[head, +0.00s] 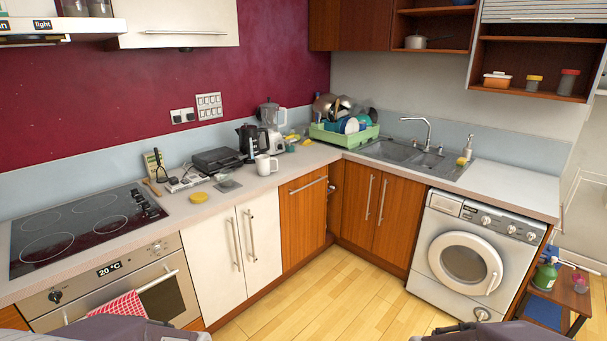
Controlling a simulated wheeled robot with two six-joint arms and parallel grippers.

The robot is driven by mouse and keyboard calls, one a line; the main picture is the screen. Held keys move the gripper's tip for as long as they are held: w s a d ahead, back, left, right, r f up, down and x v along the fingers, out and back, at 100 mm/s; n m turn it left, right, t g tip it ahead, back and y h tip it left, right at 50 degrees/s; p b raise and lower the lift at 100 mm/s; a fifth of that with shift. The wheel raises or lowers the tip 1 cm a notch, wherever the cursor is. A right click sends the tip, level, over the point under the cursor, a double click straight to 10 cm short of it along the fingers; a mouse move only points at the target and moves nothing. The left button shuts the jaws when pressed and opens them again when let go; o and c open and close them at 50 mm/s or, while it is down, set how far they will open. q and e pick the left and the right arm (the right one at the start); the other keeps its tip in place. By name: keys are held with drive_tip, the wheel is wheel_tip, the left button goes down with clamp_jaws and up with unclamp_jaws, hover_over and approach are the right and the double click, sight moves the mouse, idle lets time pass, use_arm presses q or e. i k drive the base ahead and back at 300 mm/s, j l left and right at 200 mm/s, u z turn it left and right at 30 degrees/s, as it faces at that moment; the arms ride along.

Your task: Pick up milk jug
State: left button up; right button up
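A white jug (264,166) with a handle stands upright on the worktop (262,184), near its front edge and just left of the inner corner. I take it to be the milk jug, though it is small in the picture and I cannot see inside it. Its handle is on the right side. Parts of my own arms show at the bottom edge, at left and right, well away from the jug. Neither gripper shows, so I cannot see the fingers.
A black kettle (247,143), a blender (271,117) and a dark appliance (217,160) stand close behind and beside the jug. A yellow sponge (199,197) lies left. A green dish rack (343,137) fills the corner. The wooden floor (330,295) is clear.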

sight(263, 162)
drive_tip(key=i+u, duration=0.1)
drive_tip(key=i, duration=0.55)
drive_tip(key=i+l+u, duration=0.1)
drive_tip(key=i, duration=0.5)
drive_tip(key=i+l+u, duration=0.15)
drive_tip(key=i, duration=0.5)
